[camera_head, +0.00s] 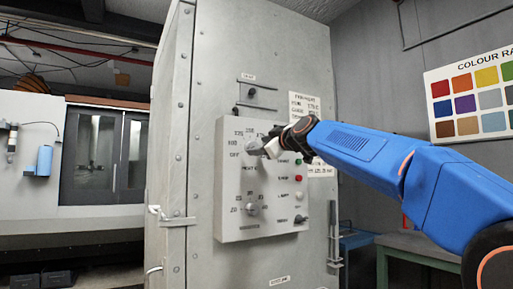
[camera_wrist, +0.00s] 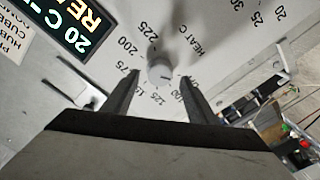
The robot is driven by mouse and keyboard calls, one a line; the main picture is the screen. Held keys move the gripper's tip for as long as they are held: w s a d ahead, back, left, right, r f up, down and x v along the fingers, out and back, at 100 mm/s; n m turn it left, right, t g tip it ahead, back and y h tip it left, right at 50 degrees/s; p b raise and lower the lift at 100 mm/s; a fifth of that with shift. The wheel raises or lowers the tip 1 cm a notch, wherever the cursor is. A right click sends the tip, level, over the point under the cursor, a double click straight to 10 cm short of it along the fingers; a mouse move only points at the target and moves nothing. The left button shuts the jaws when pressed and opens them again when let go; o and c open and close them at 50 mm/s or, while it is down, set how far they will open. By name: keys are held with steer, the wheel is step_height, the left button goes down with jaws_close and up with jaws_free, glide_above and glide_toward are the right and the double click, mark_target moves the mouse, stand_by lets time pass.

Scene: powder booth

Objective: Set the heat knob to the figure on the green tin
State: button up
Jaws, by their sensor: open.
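The heat knob (camera_wrist: 160,72) is a pale round knob on the grey control panel (camera_head: 228,225). In the wrist view, figures such as 100, 125, 200 and 225 and the words HEAT C surround it. I cannot read its pointer's setting with certainty. My gripper (camera_wrist: 159,78) is open, with one finger on each side of the knob; whether they touch it I cannot tell. I see no green tin in either view.
A lower knob (camera_head: 252,209) sits on the same panel, with green and red buttons (camera_head: 298,179) to the right. A lit display (camera_wrist: 88,28) reads 20 C. A green table (camera_head: 420,247) stands at right, below a colour chart (camera_head: 470,95).

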mark_target(252, 146)
steer(key=shift+x, duration=1.4)
steer(key=shift+c, duration=0.3)
steer(key=c, duration=1)
